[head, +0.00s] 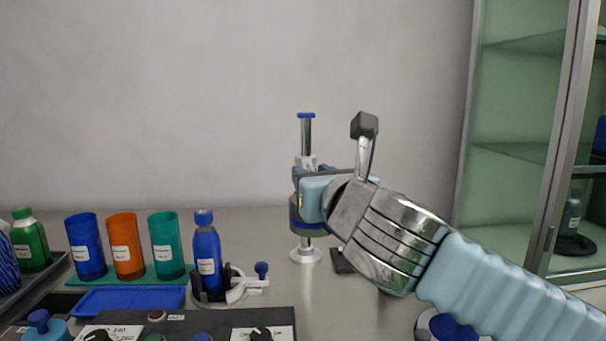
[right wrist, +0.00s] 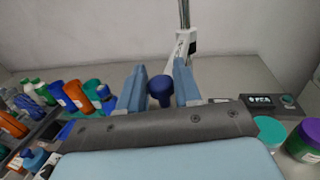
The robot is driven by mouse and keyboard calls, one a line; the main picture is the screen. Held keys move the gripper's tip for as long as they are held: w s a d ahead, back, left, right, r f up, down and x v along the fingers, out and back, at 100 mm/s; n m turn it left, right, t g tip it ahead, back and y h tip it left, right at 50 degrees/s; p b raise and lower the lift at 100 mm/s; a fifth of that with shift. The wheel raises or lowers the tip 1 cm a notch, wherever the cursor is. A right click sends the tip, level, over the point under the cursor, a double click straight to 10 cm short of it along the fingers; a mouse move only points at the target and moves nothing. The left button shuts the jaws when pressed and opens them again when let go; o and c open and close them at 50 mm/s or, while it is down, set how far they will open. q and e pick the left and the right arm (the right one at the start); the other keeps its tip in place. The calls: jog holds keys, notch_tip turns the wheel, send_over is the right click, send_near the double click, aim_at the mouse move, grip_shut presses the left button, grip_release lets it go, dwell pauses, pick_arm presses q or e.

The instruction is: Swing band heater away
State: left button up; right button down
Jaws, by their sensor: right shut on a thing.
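A chrome post (head: 306,140) with a blue cap stands on a round white base at the back of the counter. It carries a white collar and a dark blue band-like part (head: 302,216), which I take for the band heater; my right gripper hides much of it. My right gripper (head: 312,200) is at the post, its arm coming from the right. In the right wrist view a dark blue knob (right wrist: 160,88) sits between the fingers, which are shut on it. The white bracket (right wrist: 183,42) and post rise just behind the knob. My left gripper is in neither view.
A blue bottle (head: 207,255) stands in a white holder left of the post. Blue, orange and teal sleeves (head: 125,247) stand farther left beside a blue tray (head: 128,300). A control panel (head: 200,323) is in front. A glass cabinet (head: 525,140) stands at right.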

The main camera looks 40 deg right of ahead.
jog(key=shift+s+d, duration=0.1)
jog(key=shift+d, duration=0.15)
jog(key=c, duration=0.9)
grip_release()
jog(key=shift+s+d, duration=0.1)
jog(key=b+v, duration=0.1)
jog(key=v, duration=1.2)
jog(key=shift+s, duration=0.4)
